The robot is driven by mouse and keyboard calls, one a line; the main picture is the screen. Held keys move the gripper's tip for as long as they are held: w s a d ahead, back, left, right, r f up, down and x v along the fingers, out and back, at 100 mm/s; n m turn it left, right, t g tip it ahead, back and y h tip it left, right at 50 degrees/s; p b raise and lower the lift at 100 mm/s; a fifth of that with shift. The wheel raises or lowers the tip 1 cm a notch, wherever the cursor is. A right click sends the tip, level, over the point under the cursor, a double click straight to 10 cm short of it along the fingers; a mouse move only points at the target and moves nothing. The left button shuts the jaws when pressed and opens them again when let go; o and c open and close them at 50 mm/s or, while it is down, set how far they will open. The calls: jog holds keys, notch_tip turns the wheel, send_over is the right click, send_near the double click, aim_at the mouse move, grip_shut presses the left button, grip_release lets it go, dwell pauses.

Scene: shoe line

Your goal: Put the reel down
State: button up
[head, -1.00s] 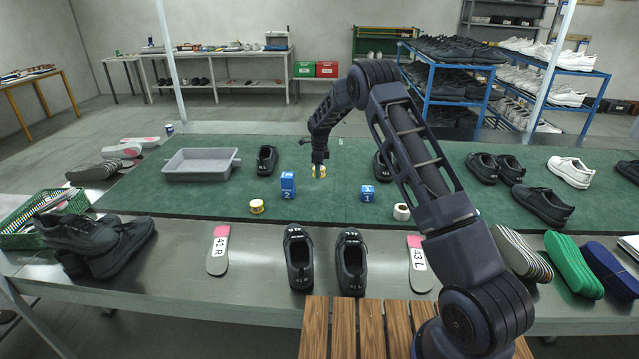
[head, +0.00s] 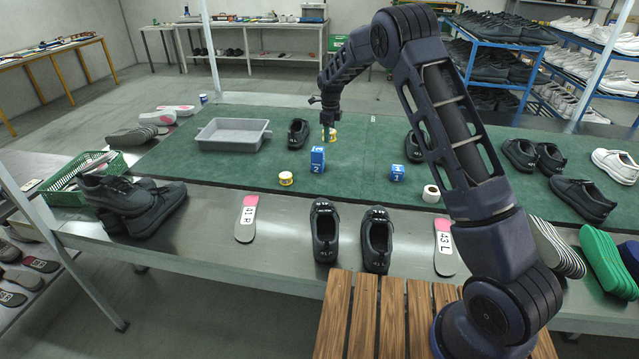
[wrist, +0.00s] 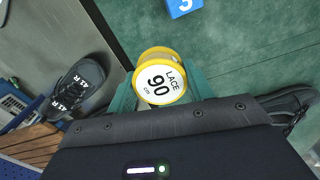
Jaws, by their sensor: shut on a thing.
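A yellow-rimmed lace reel (wrist: 160,82) with a white "LACE 90 cm" label is between the fingers of my gripper (wrist: 162,92), which is shut on it. In the head view my gripper (head: 328,124) points down over the green mat (head: 365,145), with the reel (head: 331,135) at its tips. A second yellow-rimmed reel (head: 286,178) stands at the mat's front edge. A white-topped roll (head: 431,193) stands farther right.
A blue block marked 1 (head: 397,172) stands right of block 2. A grey tray (head: 232,135) and a dark shoe (head: 298,133) lie left of my gripper. A pair of dark shoes (head: 350,235) stands in front of the mat. The mat's middle has bare room.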

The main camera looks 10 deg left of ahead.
send_over(318, 186)
notch_tip(318, 186, down, 20)
jog(key=shift+a+r, duration=0.1)
jog(key=shift+a, duration=0.05)
dwell(0.6)
jog(key=shift+f, duration=0.2)
jog(key=o, duration=1)
jog(key=shift+c, duration=0.2)
notch_tip(318, 186, up, 12)
jog(key=shift+r, duration=0.15)
